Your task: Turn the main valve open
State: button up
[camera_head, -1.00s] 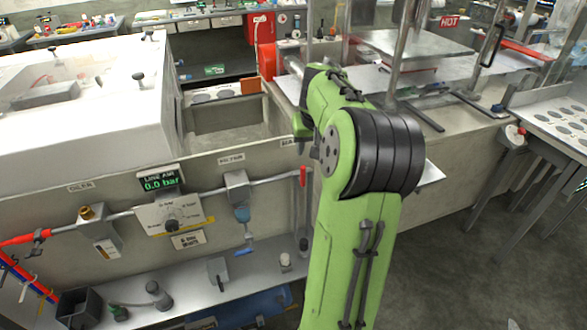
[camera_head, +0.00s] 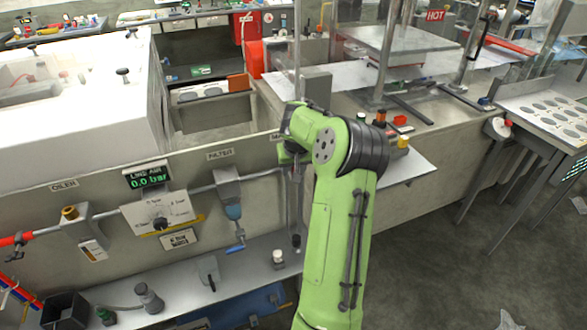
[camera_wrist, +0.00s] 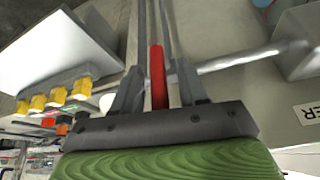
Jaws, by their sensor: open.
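The main valve's red lever (camera_wrist: 157,75) shows in the wrist view, between the two dark fingers of my gripper (camera_wrist: 160,88). The fingers are open, one on each side of the lever, with gaps visible. Whether either finger touches it, I cannot tell. In the head view my green arm reaches down to the right end of the pipe, and its wrist hides the lever and most of the MAIN label. The silver air pipe (camera_wrist: 240,60) runs off to the right in the wrist view. The line air display (camera_head: 148,177) reads 0.0 bar.
The filter (camera_head: 229,195) hangs on the pipe left of my arm, with the regulator dial (camera_head: 158,222) and oiler (camera_head: 72,218) further left. A shelf (camera_head: 185,275) with small parts lies below. A bench with a press plate (camera_head: 405,50) stands behind my arm.

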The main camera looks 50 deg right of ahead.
grip_shut()
